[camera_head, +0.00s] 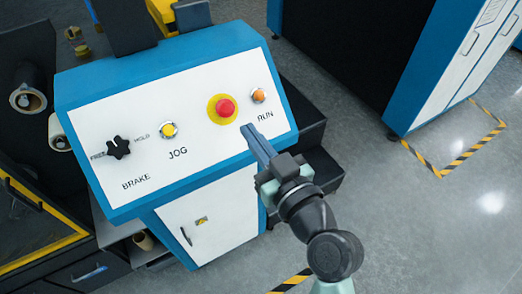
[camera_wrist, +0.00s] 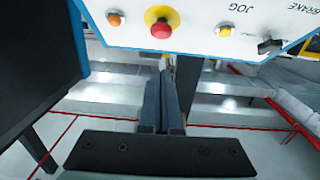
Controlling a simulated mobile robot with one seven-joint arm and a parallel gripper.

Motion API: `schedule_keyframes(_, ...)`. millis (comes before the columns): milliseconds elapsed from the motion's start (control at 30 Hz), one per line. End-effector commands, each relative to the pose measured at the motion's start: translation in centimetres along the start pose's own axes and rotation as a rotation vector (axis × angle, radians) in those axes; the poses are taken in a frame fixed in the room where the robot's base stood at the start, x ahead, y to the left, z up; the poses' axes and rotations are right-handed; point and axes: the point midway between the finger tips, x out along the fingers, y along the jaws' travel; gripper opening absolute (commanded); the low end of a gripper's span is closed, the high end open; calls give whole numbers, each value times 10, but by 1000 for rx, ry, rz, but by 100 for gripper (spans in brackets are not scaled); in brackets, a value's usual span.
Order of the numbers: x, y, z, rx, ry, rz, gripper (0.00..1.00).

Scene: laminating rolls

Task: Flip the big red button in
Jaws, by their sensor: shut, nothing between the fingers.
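The big red button (camera_head: 225,107) sits on a round yellow plate on the white face of a blue-edged control panel (camera_head: 200,150). It also shows in the wrist view (camera_wrist: 160,30), near the top middle. My gripper (camera_head: 250,131) is shut and empty, its long fingers pressed together. In the head view its tips appear just below and right of the button. In the wrist view the fingers (camera_wrist: 166,72) point up toward the button, with the tips below it in the picture. I see no contact with the button.
An orange RUN button (camera_head: 259,95) is right of the red one. A yellow JOG button (camera_head: 168,130) and a black BRAKE knob (camera_head: 118,147) are to the left. A blue and white cabinet (camera_head: 440,75) stands at right. Grey floor lies between.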

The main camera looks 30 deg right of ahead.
Motion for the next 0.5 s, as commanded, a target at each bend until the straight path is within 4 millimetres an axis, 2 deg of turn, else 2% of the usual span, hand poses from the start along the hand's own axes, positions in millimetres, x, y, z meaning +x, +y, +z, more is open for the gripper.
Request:
schedule_keyframes(33, -8, 1, 3, 1, 1, 4, 0)
schedule_keyframes(200, -22, 1, 0, 1, 1, 4, 0)
schedule_keyframes(500, -24, 1, -1, 1, 1, 2, 0)
